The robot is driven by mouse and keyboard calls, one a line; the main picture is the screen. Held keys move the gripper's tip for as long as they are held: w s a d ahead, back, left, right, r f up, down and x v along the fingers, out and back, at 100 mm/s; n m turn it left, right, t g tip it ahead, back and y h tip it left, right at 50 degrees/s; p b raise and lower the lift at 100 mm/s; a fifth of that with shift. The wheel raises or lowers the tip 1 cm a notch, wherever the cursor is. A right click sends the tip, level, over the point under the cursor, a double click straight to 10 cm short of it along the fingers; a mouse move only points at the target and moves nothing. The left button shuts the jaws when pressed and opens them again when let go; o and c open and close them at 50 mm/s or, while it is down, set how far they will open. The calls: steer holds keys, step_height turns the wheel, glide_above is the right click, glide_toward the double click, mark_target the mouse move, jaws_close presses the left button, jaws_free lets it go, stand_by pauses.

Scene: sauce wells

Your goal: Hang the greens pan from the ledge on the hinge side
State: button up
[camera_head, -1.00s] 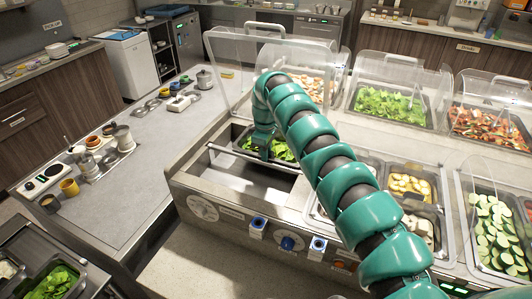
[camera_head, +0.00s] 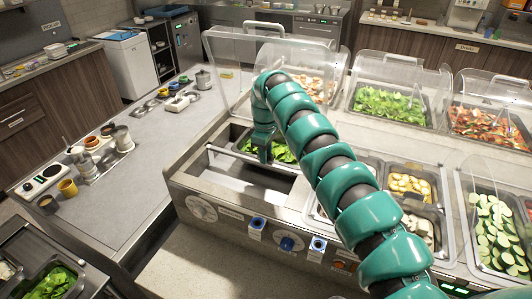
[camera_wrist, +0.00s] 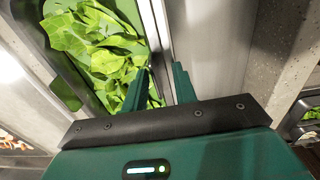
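The greens pan (camera_head: 283,154) holds leafy greens and sits at the far end of the open well (camera_head: 240,184) on the counter; my arm hides part of it. In the wrist view, its leaves (camera_wrist: 90,35) fill the upper left and its metal rim (camera_wrist: 154,25) runs up from between my fingers. My gripper (camera_wrist: 161,68) points down at the pan's near rim, one finger on the leaf side and one on the outer side. The fingers stand apart; contact with the rim cannot be made out. The ledge on the hinge side is not clearly seen.
A clear lid (camera_head: 228,75) stands raised behind the well. The near part of the well is empty. Covered food pans, including a lettuce pan (camera_head: 388,106), stand to the right. Another pan of greens (camera_head: 52,284) is at the lower left. The grey counter at left has free room.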

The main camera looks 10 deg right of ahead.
step_height(320, 180, up, 17)
steer(key=p, duration=0.2)
steer(key=shift+s+a+r, duration=0.15)
steer(key=shift+s, duration=0.1)
stand_by(0.4)
